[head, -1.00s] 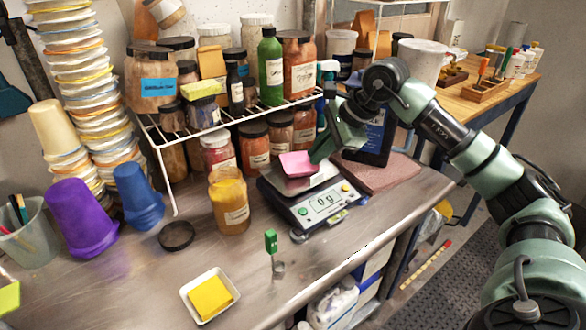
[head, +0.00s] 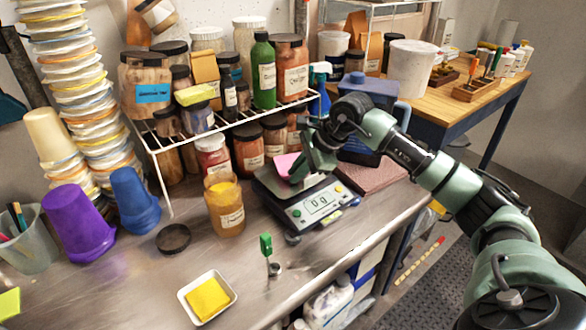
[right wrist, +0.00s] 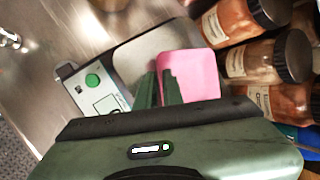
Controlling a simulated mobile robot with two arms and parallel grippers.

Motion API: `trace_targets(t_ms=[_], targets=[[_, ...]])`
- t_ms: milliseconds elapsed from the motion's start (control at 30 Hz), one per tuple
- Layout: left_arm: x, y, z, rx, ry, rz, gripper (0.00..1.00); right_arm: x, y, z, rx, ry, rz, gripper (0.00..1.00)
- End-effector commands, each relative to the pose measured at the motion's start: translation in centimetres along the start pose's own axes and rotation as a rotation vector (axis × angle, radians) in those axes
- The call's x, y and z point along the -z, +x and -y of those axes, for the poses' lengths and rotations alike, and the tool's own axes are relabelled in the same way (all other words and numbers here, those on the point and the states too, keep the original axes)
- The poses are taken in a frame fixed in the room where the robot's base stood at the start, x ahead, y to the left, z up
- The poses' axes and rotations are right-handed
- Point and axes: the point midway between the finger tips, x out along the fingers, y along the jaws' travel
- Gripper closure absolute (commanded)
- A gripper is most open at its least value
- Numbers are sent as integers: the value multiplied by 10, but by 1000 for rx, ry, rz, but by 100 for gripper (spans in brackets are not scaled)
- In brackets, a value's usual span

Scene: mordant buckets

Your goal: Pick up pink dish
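The pink dish (head: 286,164) rests on the pan of a digital scale (head: 318,202) reading 0 g. My right gripper (head: 300,165) is low over the pan at the dish's right side and hides part of it. In the right wrist view, the square pink dish (right wrist: 188,72) lies by the fingertips (right wrist: 159,85). The fingers are close together, with the dish's near-left edge between them and one finger overlapping the dish. Whether they press on that edge cannot be told. My left gripper is not in view.
A wire shelf (head: 225,122) with several jars stands behind the scale. An open mustard jar (head: 225,208) is left of it, and a blue jug (head: 368,100) behind my right gripper.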

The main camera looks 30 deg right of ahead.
Motion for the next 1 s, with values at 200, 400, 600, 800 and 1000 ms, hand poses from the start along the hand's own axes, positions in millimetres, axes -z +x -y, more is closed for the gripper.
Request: trace_targets(t_ms=[200,400,600,800,1000], targets=[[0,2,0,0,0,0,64,1,1,-1,0,0,0,97],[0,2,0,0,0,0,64,0,1,-1,0,0,0,100],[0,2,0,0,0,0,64,0,1,-1,-1,0,0,100],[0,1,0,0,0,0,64,-2,-4,2,1,-1,1,100],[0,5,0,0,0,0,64,-14,-32,16,6,-2,2,100]])
